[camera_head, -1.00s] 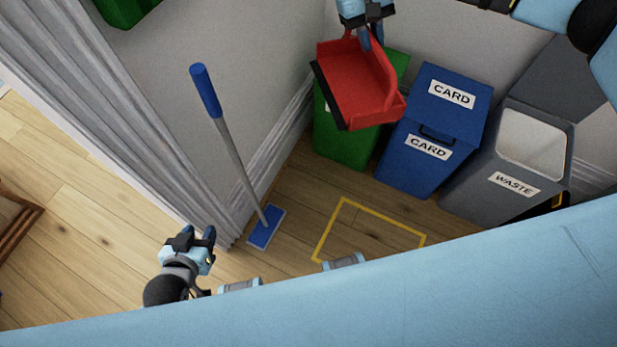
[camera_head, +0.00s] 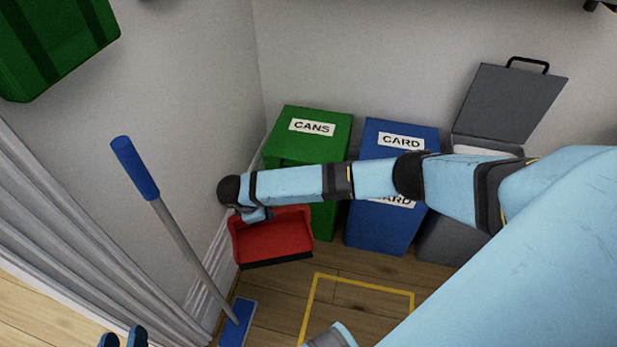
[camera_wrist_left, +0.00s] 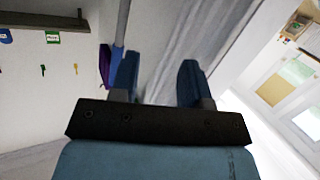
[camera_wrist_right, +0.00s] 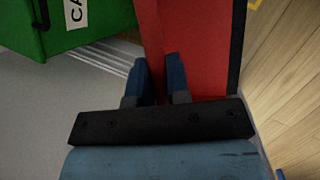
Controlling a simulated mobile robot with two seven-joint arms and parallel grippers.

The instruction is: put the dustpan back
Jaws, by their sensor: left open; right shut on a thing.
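The red dustpan (camera_head: 275,238) with a dark front edge hangs in my right gripper (camera_head: 258,213), in front of the green CANS bin in the head view. In the right wrist view the dustpan (camera_wrist_right: 200,45) fills the space by the right fingertips (camera_wrist_right: 160,78), which are shut on it. My right forearm hides part of it and most of the gripper in the head view. My left gripper (camera_head: 123,337) is open and empty at the lower left edge of the head view; its spread fingers show in the left wrist view (camera_wrist_left: 157,75).
A blue-handled mop (camera_head: 180,235) leans near the grey curtain (camera_head: 60,240). Green (camera_head: 310,130), blue (camera_head: 385,235) and grey (camera_head: 445,240) bins line the wall. A yellow floor outline (camera_head: 360,283) is empty.

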